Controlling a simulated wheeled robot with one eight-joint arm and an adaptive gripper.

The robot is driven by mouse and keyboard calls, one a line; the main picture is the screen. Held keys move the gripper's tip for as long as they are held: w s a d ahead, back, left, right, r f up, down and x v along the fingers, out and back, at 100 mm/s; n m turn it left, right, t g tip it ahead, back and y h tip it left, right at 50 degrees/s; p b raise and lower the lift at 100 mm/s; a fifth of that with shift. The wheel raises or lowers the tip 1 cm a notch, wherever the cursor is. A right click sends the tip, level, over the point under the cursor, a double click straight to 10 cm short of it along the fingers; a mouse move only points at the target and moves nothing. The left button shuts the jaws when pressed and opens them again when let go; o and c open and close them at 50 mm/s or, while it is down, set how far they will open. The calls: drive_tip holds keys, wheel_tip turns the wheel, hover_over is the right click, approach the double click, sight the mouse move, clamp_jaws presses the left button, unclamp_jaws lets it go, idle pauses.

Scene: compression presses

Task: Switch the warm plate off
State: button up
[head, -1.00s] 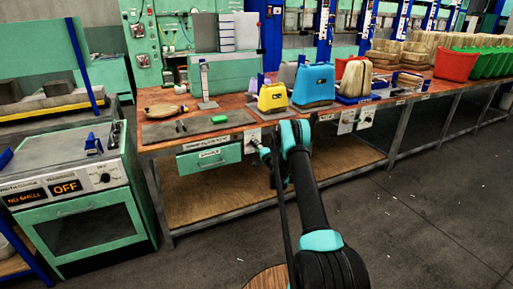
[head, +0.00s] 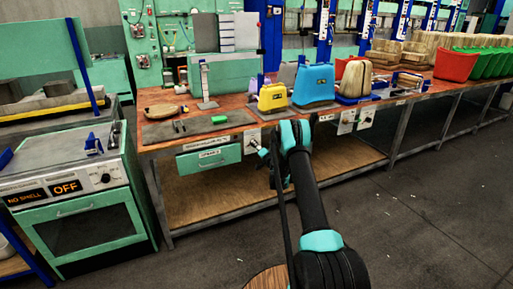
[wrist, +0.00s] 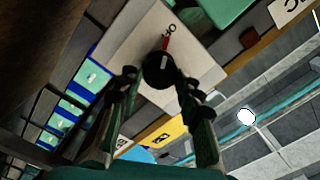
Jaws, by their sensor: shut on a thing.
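A white switch panel (head: 252,135) is on the front edge of the bench, right of a green drawer. In the wrist view the panel (wrist: 140,45) carries a round black knob (wrist: 160,72) with a red pointer beside a small black mark. My gripper (head: 262,151) is at this panel. In the wrist view my gripper (wrist: 158,80) has one finger on each side of the knob and is shut on it. A flat dark plate (head: 160,133) lies on the bench above the drawer, with a green block (head: 219,120) on it.
A green oven-like machine (head: 75,218) at the left shows "NO SHELL" and "OFF". Yellow (head: 272,97) and blue (head: 313,86) bag-like things stand on the bench behind my gripper. Another white panel with knobs (head: 347,121) is farther right. The floor at the right is clear.

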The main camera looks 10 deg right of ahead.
drive_tip(key=o, duration=1.2)
drive_tip(key=shift+c, duration=0.2)
drive_tip(key=v, duration=1.2)
